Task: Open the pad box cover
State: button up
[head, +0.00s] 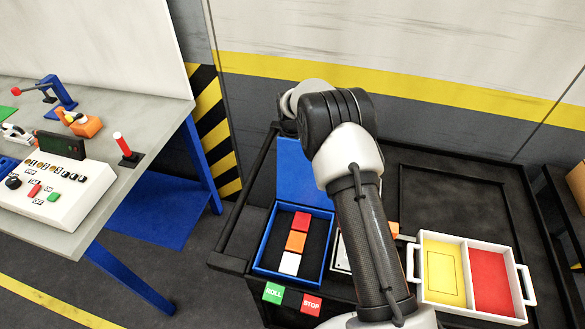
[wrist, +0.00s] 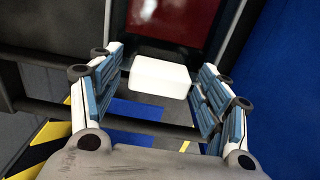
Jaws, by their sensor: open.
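The pad box (head: 256,262) is a blue-rimmed box on the dark carrier top in the head view. A red, an orange and a white pad lie in a column inside it. A blue panel (head: 293,168), which looks like its cover, stands raised at the box's far side. My gripper (wrist: 155,98) is open in the wrist view, with a white block (wrist: 160,76) showing between and beyond its fingers. No contact with the block is visible. A large blue surface (wrist: 285,75) fills the right side there. In the head view my arm hides the gripper's fingers.
A white two-part tray (head: 466,244), yellow and red inside, sits right of my arm. Green ROLL (head: 273,293) and red STOP (head: 311,305) labels are at the front edge. A workbench (head: 122,190) with a control box stands left. The wall is close behind.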

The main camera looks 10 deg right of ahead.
notch_tip(320, 180, up, 12)
dwell(0.6)
